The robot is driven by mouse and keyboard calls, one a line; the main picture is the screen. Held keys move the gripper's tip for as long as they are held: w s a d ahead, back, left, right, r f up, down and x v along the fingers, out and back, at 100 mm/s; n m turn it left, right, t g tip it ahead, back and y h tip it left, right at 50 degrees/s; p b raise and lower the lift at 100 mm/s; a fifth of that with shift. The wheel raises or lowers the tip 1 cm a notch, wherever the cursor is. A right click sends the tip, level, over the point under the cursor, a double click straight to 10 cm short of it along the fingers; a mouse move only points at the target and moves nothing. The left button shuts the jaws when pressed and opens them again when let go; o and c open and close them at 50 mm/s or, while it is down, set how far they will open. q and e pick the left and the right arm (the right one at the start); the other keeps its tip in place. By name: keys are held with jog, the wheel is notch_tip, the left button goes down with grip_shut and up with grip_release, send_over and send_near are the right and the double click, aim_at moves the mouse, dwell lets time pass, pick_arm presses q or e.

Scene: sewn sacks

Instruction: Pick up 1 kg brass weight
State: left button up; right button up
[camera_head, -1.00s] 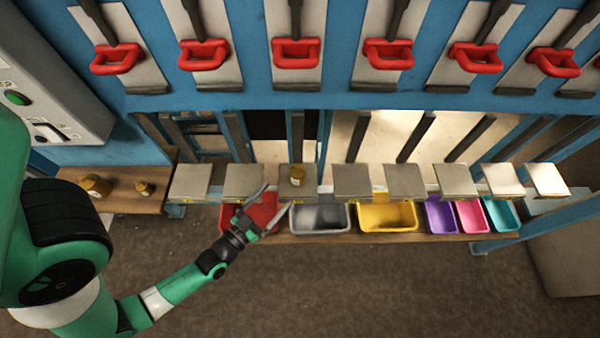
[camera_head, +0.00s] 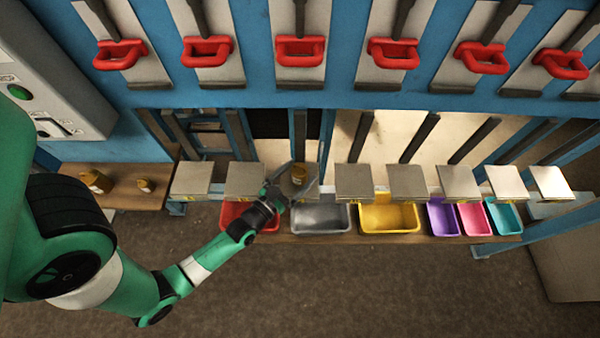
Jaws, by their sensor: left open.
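A small brass weight (camera_head: 299,172) stands upright on the third grey plate (camera_head: 297,193) from the left. My left gripper (camera_head: 297,185) is open at that plate, with its fingers close to the weight. I cannot tell whether they touch it. Two more brass weights stand on the wooden side shelf at the left: a larger one (camera_head: 97,181) and a smaller one (camera_head: 145,185). The markings are too small to read, so I cannot tell which is 1 kg. My right gripper is not in view.
A row of grey plates runs along the blue frame, with coloured bins below: red (camera_head: 232,213), grey (camera_head: 320,218), yellow (camera_head: 389,217), purple, pink and teal. Red handles (camera_head: 300,50) hang above. A grey control box (camera_head: 55,75) is at upper left. The floor in front is clear.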

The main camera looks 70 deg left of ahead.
pick_arm(q)
jog(key=shift+w+a, duration=0.3)
jog(key=shift+w, duration=0.15)
grip_shut()
jog(key=shift+r, duration=0.1)
dwell(0.3)
